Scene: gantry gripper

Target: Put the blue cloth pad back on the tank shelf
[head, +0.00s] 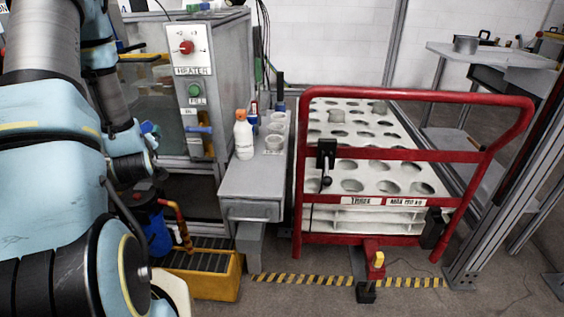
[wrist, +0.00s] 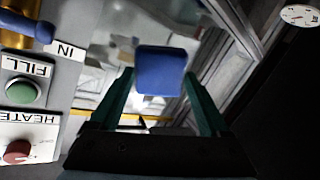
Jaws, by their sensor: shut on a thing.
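The blue cloth pad (wrist: 161,71) is between the two green fingers of my gripper (wrist: 158,80) in the wrist view, held near the fingertips. In the head view my arm covers the left side, and a small blue patch (head: 148,127) beside its end looks like the pad. The glass-fronted tank (head: 145,95) stands behind my arm, with a control panel on its right. I cannot tell which surface is the tank shelf.
The panel carries a red heater knob (head: 186,47) and a green fill button (head: 194,90). A grey side bench (head: 255,185) holds a white bottle (head: 243,135) and cups. A red-framed trolley (head: 400,238) stands right. A yellow tray (head: 215,285) is on the floor.

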